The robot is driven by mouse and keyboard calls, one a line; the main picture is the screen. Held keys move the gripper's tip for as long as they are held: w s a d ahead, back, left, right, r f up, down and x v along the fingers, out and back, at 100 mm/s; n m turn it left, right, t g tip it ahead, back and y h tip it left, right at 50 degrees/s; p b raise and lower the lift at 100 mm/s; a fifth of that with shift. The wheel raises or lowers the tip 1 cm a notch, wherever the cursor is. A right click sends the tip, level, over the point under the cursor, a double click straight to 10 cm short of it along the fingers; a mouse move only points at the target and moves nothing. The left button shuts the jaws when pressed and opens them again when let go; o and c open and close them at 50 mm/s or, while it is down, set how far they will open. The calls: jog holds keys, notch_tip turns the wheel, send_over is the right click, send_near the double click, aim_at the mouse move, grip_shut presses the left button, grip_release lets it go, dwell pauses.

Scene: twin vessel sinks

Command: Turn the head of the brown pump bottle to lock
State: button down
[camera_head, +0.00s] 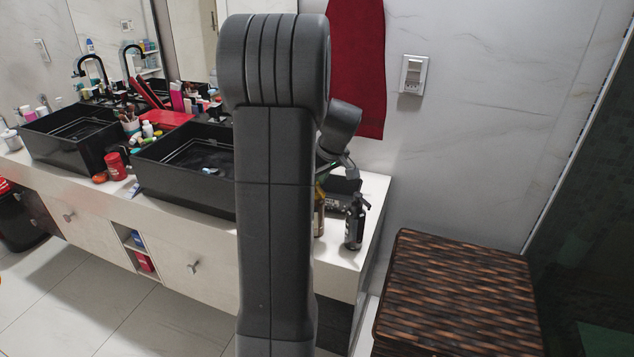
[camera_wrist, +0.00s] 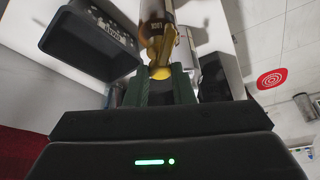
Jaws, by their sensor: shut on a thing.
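The brown pump bottle (camera_head: 319,218) stands on the counter near its right end, partly hidden behind my arm in the head view. In the wrist view its golden-brown body and head (camera_wrist: 157,38) show just beyond my fingers. My gripper (camera_wrist: 160,76) is shut on the yellowish pump head, with a finger on each side. In the head view my arm hides most of the grip, so the angle of the head cannot be told there.
A dark tray (camera_head: 345,190) lies behind. A black sink (camera_head: 185,170) is to the left. A woven hamper (camera_head: 455,290) stands right of the counter.

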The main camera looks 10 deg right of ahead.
jog(key=shift+d+n+y+b, duration=0.1)
jog(key=shift+n+y+b, duration=0.3)
jog(key=shift+n, duration=0.9)
jog(key=shift+g, duration=0.3)
jog(key=c, duration=1.2)
grip_release()
jog(key=v, duration=1.3)
jog(key=shift+d+r, duration=0.2)
jog(key=shift+r, duration=0.15)
